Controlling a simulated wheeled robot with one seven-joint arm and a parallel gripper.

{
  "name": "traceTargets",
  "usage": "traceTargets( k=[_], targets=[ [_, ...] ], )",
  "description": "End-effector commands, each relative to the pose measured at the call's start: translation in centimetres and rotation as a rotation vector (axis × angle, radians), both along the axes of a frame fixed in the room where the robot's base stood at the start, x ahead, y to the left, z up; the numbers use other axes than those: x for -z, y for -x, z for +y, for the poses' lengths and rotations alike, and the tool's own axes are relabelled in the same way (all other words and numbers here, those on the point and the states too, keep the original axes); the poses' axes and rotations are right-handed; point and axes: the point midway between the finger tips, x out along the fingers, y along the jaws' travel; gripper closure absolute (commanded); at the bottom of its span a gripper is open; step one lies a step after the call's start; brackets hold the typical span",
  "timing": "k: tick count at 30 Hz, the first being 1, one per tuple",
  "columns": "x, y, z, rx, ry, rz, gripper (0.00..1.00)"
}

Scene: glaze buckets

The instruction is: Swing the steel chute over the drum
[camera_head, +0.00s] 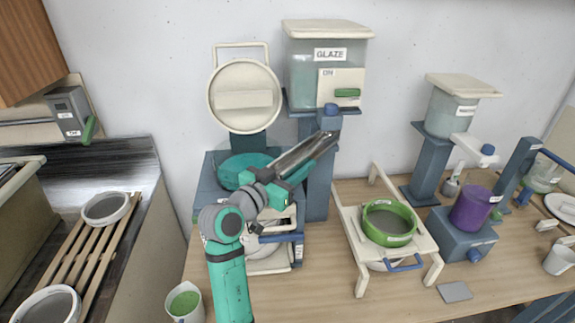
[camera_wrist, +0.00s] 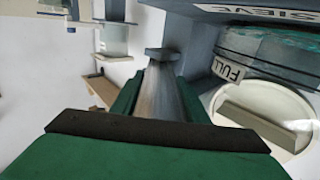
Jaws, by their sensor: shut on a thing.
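The steel chute (camera_head: 298,155) is a grey trough below the glaze tank, slanting up to the right towards the tank's blue outlet. It also shows in the wrist view (camera_wrist: 160,92), running away between my fingers. My gripper (camera_head: 318,150) is shut on the chute, with a green finger along each side. What looks like the drum (camera_head: 238,167) has a round teal top and stands left of the chute in a blue housing. The chute lies right of this top. In the wrist view a grey round vessel with a teal rim (camera_wrist: 270,45) shows at upper right, beside a FULL label.
The glaze tank (camera_head: 300,75) stands on a blue post behind my gripper. A round cream lid (camera_head: 245,97) stands raised behind the drum. A green sieve (camera_head: 388,222) sits on a cream stand to the right. A purple pot (camera_head: 470,210) stands farther right.

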Motion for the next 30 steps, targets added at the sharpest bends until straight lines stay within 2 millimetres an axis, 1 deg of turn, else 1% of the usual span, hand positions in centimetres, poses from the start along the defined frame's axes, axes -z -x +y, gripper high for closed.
traceTargets(
  k=[3,14,15,16,17,26,30],
  targets=[
    [-0.21,-0.15,-0.37,0.013,-0.001,-0.004,1.00],
    [-0.22,-0.15,-0.50,0.016,-0.001,-0.004,1.00],
    [-0.22,-0.15,-0.50,0.016,0.000,-0.005,0.50],
    [-0.21,-0.14,-0.48,0.016,-0.001,-0.004,0.43],
    [-0.20,-0.14,-0.47,0.016,-0.001,-0.004,0.41],
    [-0.07,-0.03,-0.27,0.014,0.000,-0.001,0.41],
    [-0.05,0.83,0.48,0.012,0.000,-0.002,0.41]
  ],
)
